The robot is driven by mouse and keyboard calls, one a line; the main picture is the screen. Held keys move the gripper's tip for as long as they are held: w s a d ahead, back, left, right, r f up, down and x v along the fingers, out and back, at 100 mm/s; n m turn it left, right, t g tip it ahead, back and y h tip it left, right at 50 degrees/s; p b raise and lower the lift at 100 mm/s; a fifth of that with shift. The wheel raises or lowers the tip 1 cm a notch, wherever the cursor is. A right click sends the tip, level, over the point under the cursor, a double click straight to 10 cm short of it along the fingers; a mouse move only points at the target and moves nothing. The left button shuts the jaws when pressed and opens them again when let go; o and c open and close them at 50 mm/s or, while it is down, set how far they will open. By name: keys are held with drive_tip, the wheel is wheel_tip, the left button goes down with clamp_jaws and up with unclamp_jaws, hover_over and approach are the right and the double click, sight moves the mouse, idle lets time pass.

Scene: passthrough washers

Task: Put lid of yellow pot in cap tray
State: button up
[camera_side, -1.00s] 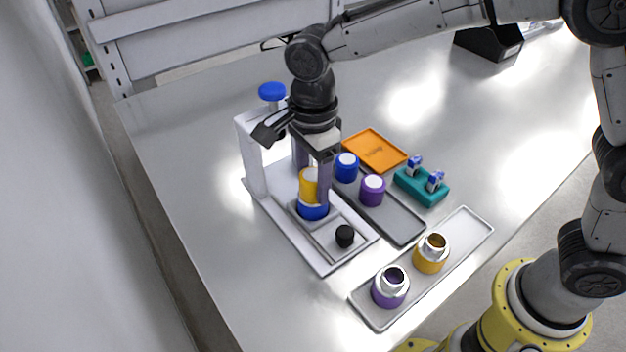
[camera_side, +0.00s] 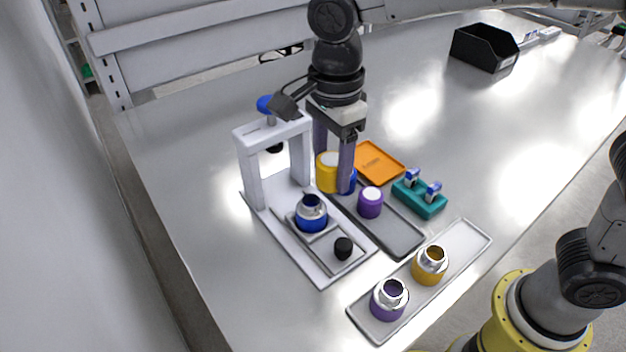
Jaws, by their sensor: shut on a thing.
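My gripper (camera_side: 334,180) is shut on the yellow lid (camera_side: 328,170) at the far end of the grey cap tray (camera_side: 402,238). I cannot tell whether the lid touches the tray. The blue lid (camera_side: 351,184) is mostly hidden behind a finger, close beside the yellow lid. A purple lid (camera_side: 370,202) sits on the tray, nearer the camera. The open yellow pot (camera_side: 430,267) stands in the front tray, its silver neck bare. An open blue pot (camera_side: 311,214) stands on the white press base.
The white press frame (camera_side: 248,160) with a blue knob (camera_side: 265,104) stands left of my gripper. A black piece (camera_side: 343,248) lies on its base. The front tray (camera_side: 462,240) also holds an open purple pot (camera_side: 389,300). An orange tray (camera_side: 378,160) and teal holder (camera_side: 420,200) lie to the right.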

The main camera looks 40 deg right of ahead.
drive_tip(key=s+d+r, duration=0.5)
drive_tip(key=s+r, duration=0.1)
drive_tip(key=s, duration=0.2)
drive_tip(key=w+d+f+n, duration=0.3)
drive_tip(key=w+d+f, duration=0.1)
drive_tip(key=w+d, duration=0.1)
drive_tip(key=w+d+f+n, duration=0.3)
drive_tip(key=w+d+f, duration=0.2)
drive_tip(key=w, duration=0.1)
drive_tip(key=w+d+f+n, duration=0.4)
drive_tip(key=w+d+f, duration=0.1)
drive_tip(key=w+d, duration=0.1)
drive_tip(key=shift+w+f, duration=0.1)
drive_tip(key=shift+w, duration=0.15)
drive_tip(key=w+n, duration=0.1)
drive_tip(key=n, duration=0.1)
drive_tip(key=shift+w+n, duration=0.1)
drive_tip(key=shift+n, duration=0.3)
drive_tip(key=shift+w+a+n, duration=0.1)
drive_tip(key=shift+w+n, duration=0.1)
drive_tip(key=shift+n, duration=1)
